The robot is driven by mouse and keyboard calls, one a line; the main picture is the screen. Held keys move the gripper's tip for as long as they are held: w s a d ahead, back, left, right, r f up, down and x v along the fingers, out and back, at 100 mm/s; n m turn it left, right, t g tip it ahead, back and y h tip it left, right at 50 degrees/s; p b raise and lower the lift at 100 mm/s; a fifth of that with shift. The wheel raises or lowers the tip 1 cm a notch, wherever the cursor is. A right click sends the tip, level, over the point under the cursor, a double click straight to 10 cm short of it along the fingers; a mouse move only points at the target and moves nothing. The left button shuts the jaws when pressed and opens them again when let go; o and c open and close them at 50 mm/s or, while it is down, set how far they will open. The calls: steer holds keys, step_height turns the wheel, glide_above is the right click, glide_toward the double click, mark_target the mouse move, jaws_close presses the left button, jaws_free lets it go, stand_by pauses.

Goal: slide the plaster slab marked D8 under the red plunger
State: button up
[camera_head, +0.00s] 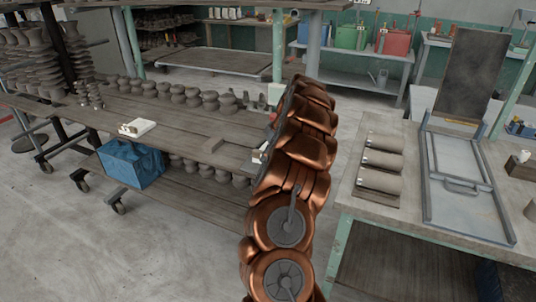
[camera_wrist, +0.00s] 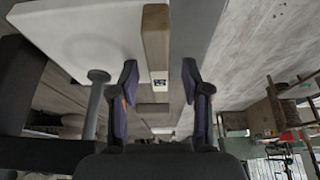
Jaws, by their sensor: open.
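In the wrist view my gripper (camera_wrist: 160,97) is open, its two dark fingers apart with nothing clasped between them. A pale wooden bar (camera_wrist: 155,40) lies ahead, with a small dark-and-white mark on its end between the fingertips. A white slab-like piece (camera_wrist: 75,35) is left of the bar, with a grey post and round disc (camera_wrist: 98,76) below it. My arm hides my gripper there. I cannot read D8 or make out a red plunger.
The wooden table (camera_head: 185,140) carries a row of clay pots (camera_head: 190,97) along its back. A blue crate (camera_head: 130,165) sits below. The right-hand bench (camera_head: 400,215) holds several grey cylinders and a metal frame. Open floor (camera_head: 150,250) lies at front left.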

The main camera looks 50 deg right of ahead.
steer(key=shift+r, duration=0.1)
steer(key=v, duration=1.2)
